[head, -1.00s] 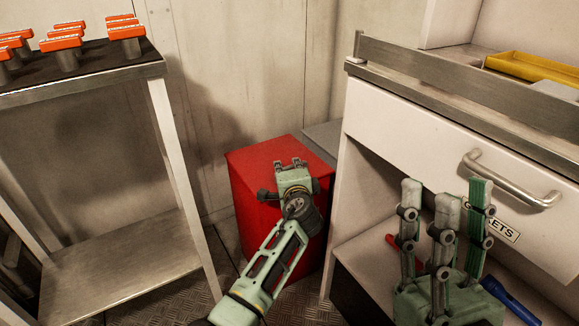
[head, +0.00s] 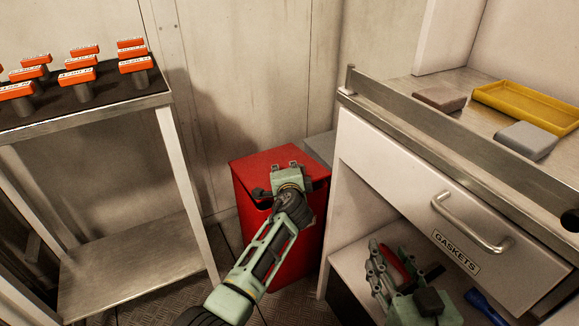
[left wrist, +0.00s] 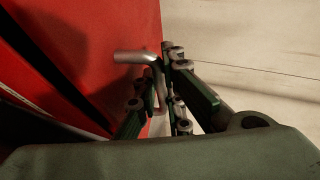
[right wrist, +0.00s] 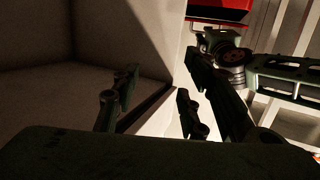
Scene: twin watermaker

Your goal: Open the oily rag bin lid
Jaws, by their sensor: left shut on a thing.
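The red oily rag bin (head: 300,250) stands on the floor between the metal rack and the white cabinet. Its red lid (head: 262,165) looks slightly raised, with a dark gap under its front edge. My left gripper (head: 288,168) is over the lid. In the left wrist view, my left gripper (left wrist: 160,100) is shut on a bent metal handle (left wrist: 130,57) beside the red surface (left wrist: 90,40). My right gripper (head: 380,262) is at the cabinet's lower opening. In the right wrist view, its fingers (right wrist: 160,100) are apart with nothing between them.
The white cabinet (head: 400,170) has a drawer handle (head: 470,222) and a GASKETS label. A yellow tray (head: 520,105) lies on top. The metal rack (head: 140,250) at left carries several orange-topped items (head: 78,75). A blue tool (head: 488,305) lies on the lower shelf.

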